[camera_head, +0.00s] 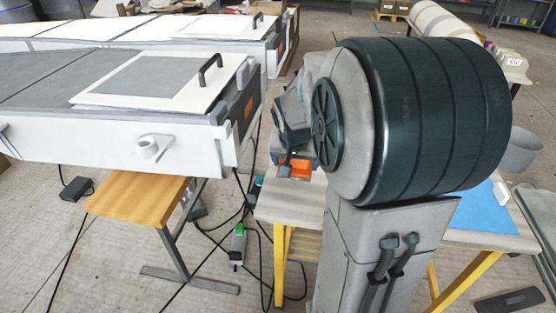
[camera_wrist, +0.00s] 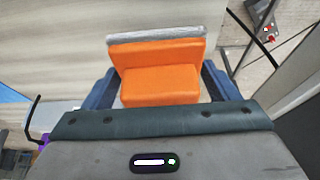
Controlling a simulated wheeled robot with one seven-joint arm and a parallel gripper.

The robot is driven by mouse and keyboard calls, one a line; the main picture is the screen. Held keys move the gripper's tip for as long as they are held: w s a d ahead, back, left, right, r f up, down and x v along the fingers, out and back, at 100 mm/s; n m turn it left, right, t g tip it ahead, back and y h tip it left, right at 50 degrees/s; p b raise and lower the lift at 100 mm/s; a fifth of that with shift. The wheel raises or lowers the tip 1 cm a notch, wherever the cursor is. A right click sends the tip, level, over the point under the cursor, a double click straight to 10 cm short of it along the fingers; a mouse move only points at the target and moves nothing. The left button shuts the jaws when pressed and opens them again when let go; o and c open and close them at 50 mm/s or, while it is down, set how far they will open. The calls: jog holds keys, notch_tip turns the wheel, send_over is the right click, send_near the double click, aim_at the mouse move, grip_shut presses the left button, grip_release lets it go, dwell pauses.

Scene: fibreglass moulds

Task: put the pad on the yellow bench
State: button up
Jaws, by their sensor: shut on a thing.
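The pad (camera_wrist: 160,84) is an orange block with a stepped shape and a grey layer along its far edge. It sits between the dark blue fingers of my gripper (camera_wrist: 160,76), which is shut on it. In the head view the pad (camera_head: 297,170) shows small and orange at the far left end of the yellow bench (camera_head: 285,207), partly hidden by my arm. The bench has a pale wooden top and yellow legs; its top (camera_wrist: 60,50) lies below the pad in the wrist view. I cannot tell whether the pad touches it.
A blue sheet (camera_head: 485,212) lies on the bench's right part. Cables and a green-grey box (camera_head: 238,245) lie on the floor. A large roll (camera_head: 445,22) stands behind.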

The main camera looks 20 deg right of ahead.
jog(key=w+f, duration=0.2)
jog(key=w, duration=0.1)
jog(key=shift+w, duration=0.1)
jog(key=shift+f+b, duration=0.75)
jog(key=shift+f, duration=1.2)
jog(key=shift+f, duration=0.2)
jog(key=o, duration=0.9)
jog(key=shift+r, duration=0.1)
